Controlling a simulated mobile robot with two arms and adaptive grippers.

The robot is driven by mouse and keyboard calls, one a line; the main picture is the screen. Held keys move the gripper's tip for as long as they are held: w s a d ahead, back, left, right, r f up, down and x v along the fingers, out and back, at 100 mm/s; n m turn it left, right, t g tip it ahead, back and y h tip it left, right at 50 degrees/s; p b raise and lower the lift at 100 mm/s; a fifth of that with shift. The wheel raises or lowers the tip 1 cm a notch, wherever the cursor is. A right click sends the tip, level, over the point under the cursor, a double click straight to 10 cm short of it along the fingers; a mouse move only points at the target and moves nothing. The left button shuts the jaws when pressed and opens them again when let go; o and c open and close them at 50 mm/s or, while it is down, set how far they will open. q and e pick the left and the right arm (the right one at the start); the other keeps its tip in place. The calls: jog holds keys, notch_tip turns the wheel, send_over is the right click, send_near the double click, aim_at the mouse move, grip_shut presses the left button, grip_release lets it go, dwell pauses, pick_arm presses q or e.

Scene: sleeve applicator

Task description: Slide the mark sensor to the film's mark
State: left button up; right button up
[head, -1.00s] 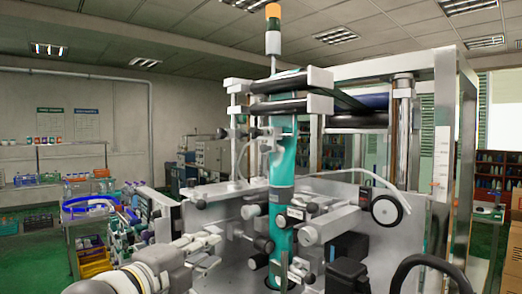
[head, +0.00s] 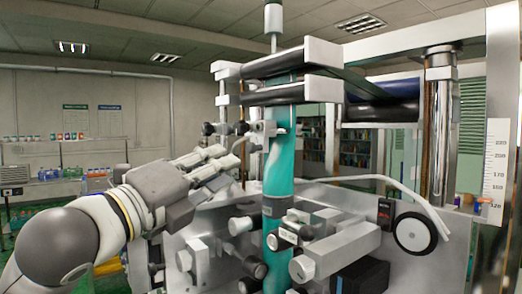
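The teal film (head: 281,155) hangs as an upright tube down the middle of the machine. A dark band (head: 274,207) shows low on it; I cannot tell for certain that it is the mark. A small grey block with a cable, which looks like the mark sensor (head: 262,132), sits on a horizontal rod beside the film's upper part, above the band. My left gripper (head: 228,170) is left of the film and below that block, with its fingers apart and nothing seen between them. It seems to touch nothing, though depth is unclear. My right gripper is not in view.
Black rollers (head: 290,78) with pale end blocks span the top. A black-and-white wheel (head: 415,230), a metal post (head: 440,140) and a scale strip (head: 495,170) stand right. Shelves line the back wall.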

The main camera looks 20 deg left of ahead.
aim_at(250, 149)
pick_arm(q)
jog(key=w+r+p, duration=0.1)
jog(key=w, duration=0.1)
jog(key=w+d+r+p, duration=0.1)
jog(key=shift+w+d+r, duration=0.1)
jog(key=shift+w+d, duration=0.1)
jog(key=shift+w, duration=0.2)
jog(key=x, duration=0.1)
jog(key=p+x, duration=0.1)
jog(key=x, duration=0.1)
jog(key=shift+w+f, duration=0.2)
jog(key=shift+f, duration=0.05)
jog(key=shift+w+d+r+p, duration=0.1)
jog(key=shift+w+d+p, duration=0.1)
jog(key=shift+w+p, duration=0.25)
jog(key=shift+w, duration=0.1)
jog(key=shift+c, duration=0.4)
grip_shut()
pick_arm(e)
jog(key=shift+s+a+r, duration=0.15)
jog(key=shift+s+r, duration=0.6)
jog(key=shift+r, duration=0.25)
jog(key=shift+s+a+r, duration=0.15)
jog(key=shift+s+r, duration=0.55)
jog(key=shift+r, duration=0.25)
